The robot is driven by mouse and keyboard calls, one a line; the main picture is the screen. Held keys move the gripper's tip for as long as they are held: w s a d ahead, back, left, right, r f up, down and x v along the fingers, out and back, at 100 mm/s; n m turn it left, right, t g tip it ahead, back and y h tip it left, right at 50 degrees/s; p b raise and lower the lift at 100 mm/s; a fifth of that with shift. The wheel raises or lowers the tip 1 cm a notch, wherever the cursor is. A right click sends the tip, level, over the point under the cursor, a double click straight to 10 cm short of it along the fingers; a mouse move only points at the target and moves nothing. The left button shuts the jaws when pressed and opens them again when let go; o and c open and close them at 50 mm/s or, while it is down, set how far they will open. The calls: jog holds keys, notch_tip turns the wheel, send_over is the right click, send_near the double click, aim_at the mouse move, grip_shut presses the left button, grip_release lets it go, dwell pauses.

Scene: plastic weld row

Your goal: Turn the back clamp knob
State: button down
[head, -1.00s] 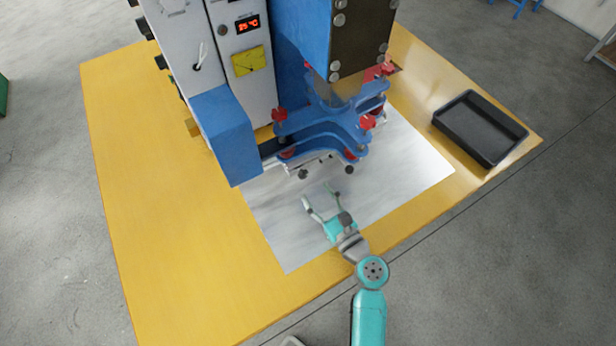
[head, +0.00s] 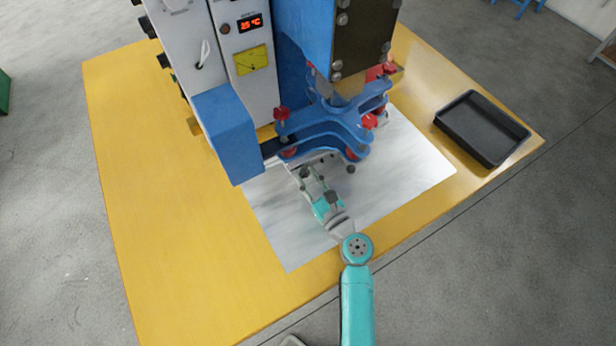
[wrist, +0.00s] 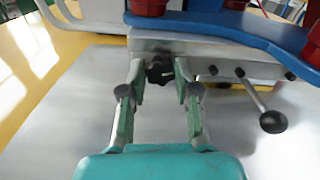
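My gripper (wrist: 159,71) is in front of the plastic welder. Its green fingers stand on either side of a small dark knob (wrist: 159,73), drawn in close against its sides. The knob sits at the front end of a metal bar under the blue clamp plate. In the head view my gripper (head: 311,171) reaches under the front of the blue clamp frame (head: 325,130), and the fingers partly hide the gripped knob. A second black ball knob (wrist: 273,121) on a thin lever is to the right, apart from my fingers; it also shows in the head view (head: 350,169).
The blue clamp plate (wrist: 225,27) with red knobs overhangs my fingertips closely. A metal sheet (head: 400,185) lies on the yellow table (head: 150,230). A black tray (head: 480,130) is at the right. The sheet's front part is clear.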

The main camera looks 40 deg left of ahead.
jog(key=shift+n, duration=0.3)
jog(key=n, duration=0.5)
jog(key=shift+n, duration=0.3)
jog(key=n, duration=0.5)
jog(key=shift+n, duration=0.3)
dwell(0.4)
jog(key=c, duration=0.8)
grip_release()
jog(key=shift+c, duration=0.2)
jog(key=v, duration=1.2)
